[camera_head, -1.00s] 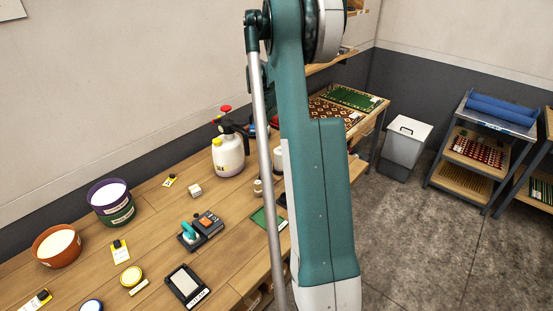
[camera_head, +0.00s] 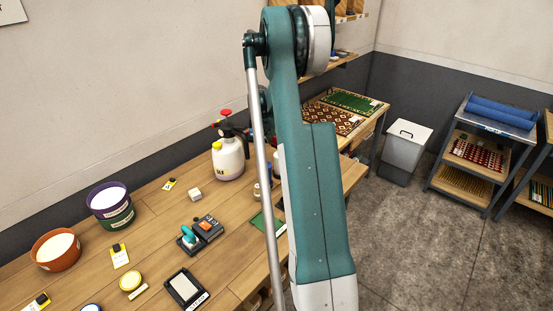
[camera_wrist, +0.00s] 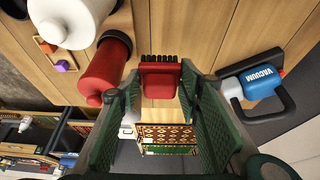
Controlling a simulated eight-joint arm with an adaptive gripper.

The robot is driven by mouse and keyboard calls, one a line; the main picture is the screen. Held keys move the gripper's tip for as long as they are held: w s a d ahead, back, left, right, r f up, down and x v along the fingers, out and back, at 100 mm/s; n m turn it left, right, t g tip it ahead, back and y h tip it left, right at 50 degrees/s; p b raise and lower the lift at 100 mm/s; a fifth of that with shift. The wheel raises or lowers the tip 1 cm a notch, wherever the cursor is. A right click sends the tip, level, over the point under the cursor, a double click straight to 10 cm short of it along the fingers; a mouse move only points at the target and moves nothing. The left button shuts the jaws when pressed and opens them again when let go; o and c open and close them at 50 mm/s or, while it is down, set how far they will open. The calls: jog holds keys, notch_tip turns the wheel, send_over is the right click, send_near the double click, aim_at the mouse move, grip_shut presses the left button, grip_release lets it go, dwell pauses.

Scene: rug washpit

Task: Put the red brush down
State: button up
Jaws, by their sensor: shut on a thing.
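The red brush (camera_wrist: 160,82), with a row of black bristles, is between the two green fingers of my gripper (camera_wrist: 161,92) in the wrist view. My gripper is shut on it. The bristles point to the top of the picture, over the wooden worktop (camera_wrist: 185,25). Whether they touch the wood I cannot tell. In the head view my arm hides the gripper and the brush.
In the wrist view, a red bottle (camera_wrist: 105,68) and a white bottle (camera_wrist: 72,18) are close on the left. A blue item marked VACUUM (camera_wrist: 262,82) lies right. A pump sprayer (camera_head: 229,158) stands on the bench. Bare wood shows between them.

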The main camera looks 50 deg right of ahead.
jog(key=shift+f, duration=2.7)
jog(key=shift+f, duration=0.1)
jog(key=shift+f+b, duration=0.35)
jog(key=shift+f, duration=1.4)
jog(key=shift+f, duration=0.15)
jog(key=o, duration=0.9)
jog(key=shift+c, duration=0.2)
jog(key=shift+o, duration=0.3)
